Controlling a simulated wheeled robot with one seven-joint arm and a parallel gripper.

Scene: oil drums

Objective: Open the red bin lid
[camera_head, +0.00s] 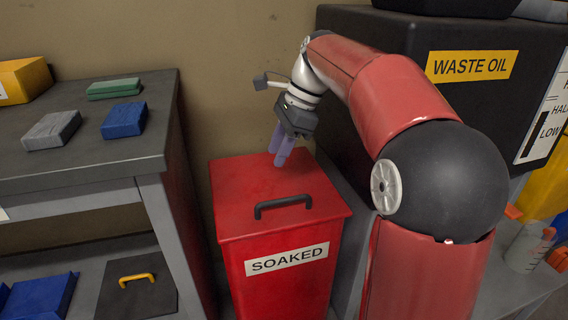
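The red bin (280,280) stands on the floor between the bench and the black tank, with a white "SOAKED" label on its front. Its red lid (240,185) lies flat and closed on top. A black bar handle (283,202) is fixed near the lid's front edge. My gripper (280,160) points down over the back part of the lid, behind the handle and apart from it. Its purple fingers overlap in this view, so their opening is unclear. I see nothing held, and I cannot tell whether the fingertips touch the lid.
The grey bench (90,150) at left carries green (114,88), blue (124,119) and grey (52,130) blocks and a yellow box (22,80). The black "WASTE OIL" tank (400,40) stands close at right. A wall is behind the bin.

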